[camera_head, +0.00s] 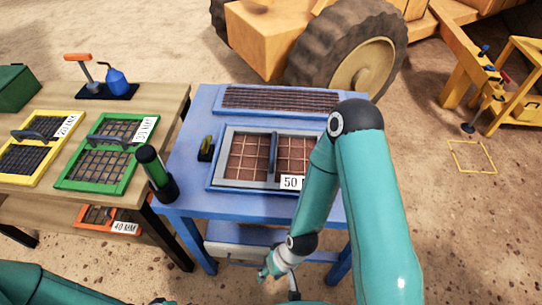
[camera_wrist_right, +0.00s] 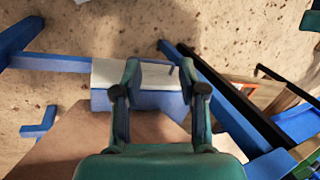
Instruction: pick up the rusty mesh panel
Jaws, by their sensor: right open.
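A 50 MM mesh panel (camera_head: 262,182) in a grey-blue frame, with a dark upright handle, lies on the blue table (camera_head: 190,165); its grid is over reddish-brown squares. A long dark rust-brown mesh strip (camera_head: 280,98) lies at the table's back. I cannot tell for sure which is the rusty mesh panel. My right gripper (camera_head: 276,264) is low in front of the table, below its top and apart from both. In the right wrist view the gripper (camera_wrist_right: 163,78) is open and empty, above a white-topped box. My left arm shows at bottom left; its gripper is out of view.
The white box (camera_head: 238,250) is under the blue table. A wooden table (camera_head: 150,95) at left holds yellow (camera_head: 38,140) and green (camera_head: 105,150) framed screens. A large wheel (camera_head: 345,55) is behind.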

